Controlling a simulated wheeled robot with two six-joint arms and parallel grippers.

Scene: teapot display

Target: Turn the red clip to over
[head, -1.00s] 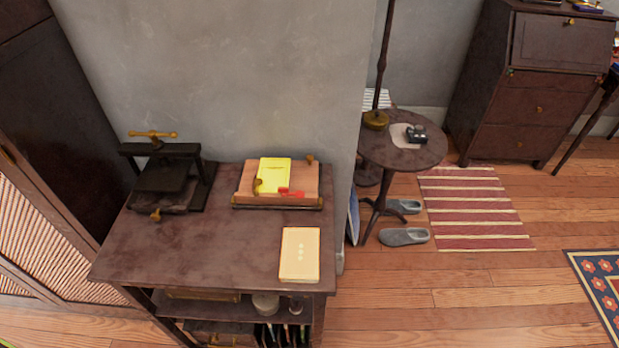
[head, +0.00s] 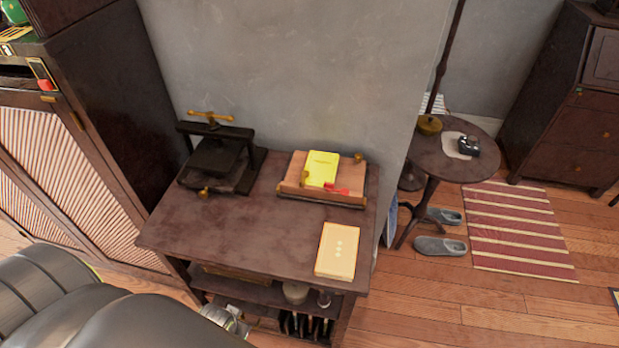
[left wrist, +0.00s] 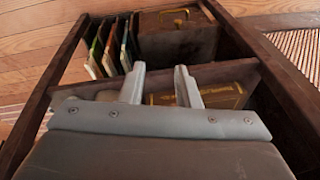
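The red clip (head: 337,190) lies at the lower edge of a yellow booklet (head: 322,168). The booklet rests on a tilted wooden stand (head: 293,187) with brass fittings, at the back right of the dark table. My right gripper is not in view.
The dark table (head: 230,235) also bears a black press (head: 217,160) with a brass handle and a cream book (head: 338,250). Several upright books (left wrist: 110,45) stand on its lower shelf. The table's middle is clear. A round side table (head: 430,160) stands to the right.

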